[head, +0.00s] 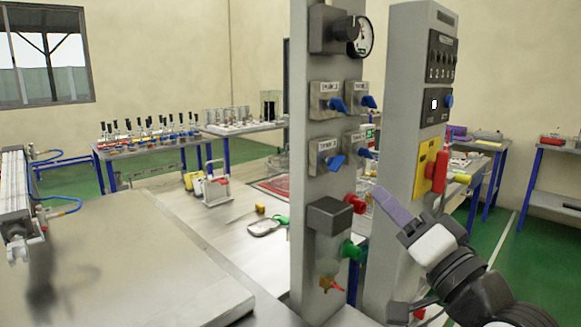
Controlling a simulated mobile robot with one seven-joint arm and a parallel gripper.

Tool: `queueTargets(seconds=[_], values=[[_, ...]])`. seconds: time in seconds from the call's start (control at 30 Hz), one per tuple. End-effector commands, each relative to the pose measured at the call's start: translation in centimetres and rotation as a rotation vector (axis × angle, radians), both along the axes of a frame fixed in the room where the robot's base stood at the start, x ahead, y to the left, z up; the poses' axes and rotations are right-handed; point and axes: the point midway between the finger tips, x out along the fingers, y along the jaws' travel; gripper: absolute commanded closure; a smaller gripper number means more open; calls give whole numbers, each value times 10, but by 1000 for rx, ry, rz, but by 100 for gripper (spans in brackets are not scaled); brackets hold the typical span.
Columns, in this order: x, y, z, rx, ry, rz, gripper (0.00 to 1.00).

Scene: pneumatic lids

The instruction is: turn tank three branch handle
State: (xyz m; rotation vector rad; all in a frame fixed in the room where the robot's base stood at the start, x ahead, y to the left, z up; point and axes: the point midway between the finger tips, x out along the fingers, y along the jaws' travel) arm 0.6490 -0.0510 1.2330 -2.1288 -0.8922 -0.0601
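A grey upright panel (312,245) carries several small valve plates with blue handles, in two rows. The upper row has an upper left handle (337,104) and an upper right handle (369,102). The lower row has a lower left handle (335,162) and a lower right handle (367,154), partly behind the panel's edge. The plate labels are too small to read surely, so I cannot tell which handle is tank three's. My gripper (386,204), with purple fingers, is at the right, below and right of the handles, apart from them. Its finger gap is not clear.
A round gauge (363,36) is at the panel's top. Red (355,204) and green (353,250) fittings stick out lower down. A second grey post (405,150) with a yellow-and-red switch (432,170) stands close to my gripper. A workbench (150,235) lies left.

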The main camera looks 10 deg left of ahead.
Motion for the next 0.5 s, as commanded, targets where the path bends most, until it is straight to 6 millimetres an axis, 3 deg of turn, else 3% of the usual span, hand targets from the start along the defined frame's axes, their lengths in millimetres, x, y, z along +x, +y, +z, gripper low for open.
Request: queueTargets(seconds=[0.03, 0.1, 0.2, 0.37, 0.5], values=[[-6, -14, -5, 1, 26, -2, 73], [-12, -25, -11, 1, 53, 8, 73], [-14, -29, -14, -1, 73, 14, 73], [-1, -18, -8, -1, 76, 20, 73], [20, -1, 0, -2, 78, 22, 73]])
